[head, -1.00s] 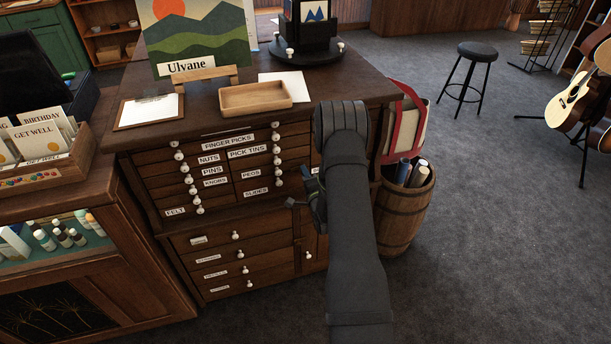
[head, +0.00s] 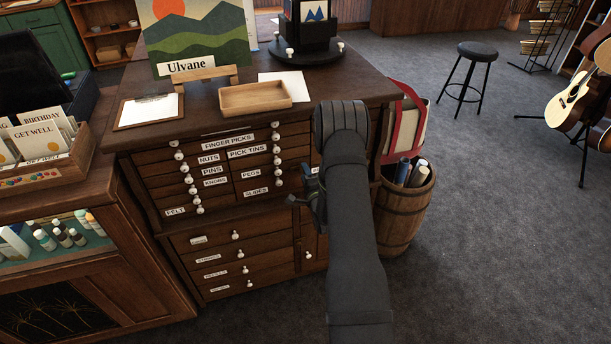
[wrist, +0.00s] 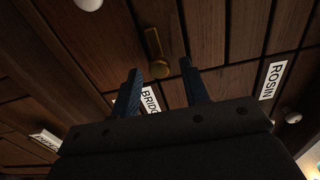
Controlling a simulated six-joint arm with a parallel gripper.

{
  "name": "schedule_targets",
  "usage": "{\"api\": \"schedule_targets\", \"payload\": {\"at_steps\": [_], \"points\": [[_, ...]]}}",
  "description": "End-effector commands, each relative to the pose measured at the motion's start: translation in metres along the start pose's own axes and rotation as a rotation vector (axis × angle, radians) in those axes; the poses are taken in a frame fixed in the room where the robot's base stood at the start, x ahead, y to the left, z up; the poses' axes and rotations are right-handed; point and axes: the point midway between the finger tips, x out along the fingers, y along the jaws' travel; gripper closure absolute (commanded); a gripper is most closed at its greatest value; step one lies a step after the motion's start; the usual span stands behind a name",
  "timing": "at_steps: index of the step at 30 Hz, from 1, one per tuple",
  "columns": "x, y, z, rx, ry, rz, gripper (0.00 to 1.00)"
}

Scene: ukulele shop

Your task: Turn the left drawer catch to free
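A brass drawer catch (wrist: 157,52) shows in the wrist view on the dark wooden drawer fronts, long and narrow, with its wider round end toward the fingers. My gripper (wrist: 159,70) is open and empty. Its two blue-grey fingers stand on either side of the line to the catch, with the catch just beyond the tips; I cannot tell the exact gap. In the head view my gripper (head: 306,196) is close to the right part of the drawer cabinet (head: 160,222), and my arm hides the catch there. No second catch is visible.
Labels reading BRIDG (wrist: 150,101) and ROSIN (wrist: 271,80) and a white knob (wrist: 89,4) lie near the gripper. A barrel (head: 401,218) with rolls stands right of the cabinet. A wooden tray (head: 256,110) is on top.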

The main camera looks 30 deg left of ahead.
Motion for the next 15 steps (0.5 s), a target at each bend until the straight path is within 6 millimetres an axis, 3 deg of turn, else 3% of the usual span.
{"api": "schedule_targets", "payload": {"at_steps": [10, 15], "points": [[-0.003, 0.0, 0.0, -0.001, 0.0, 0.001, 0.57], [-0.025, 0.001, -0.001, 0.0, 0.002, 0.003, 0.57]]}}
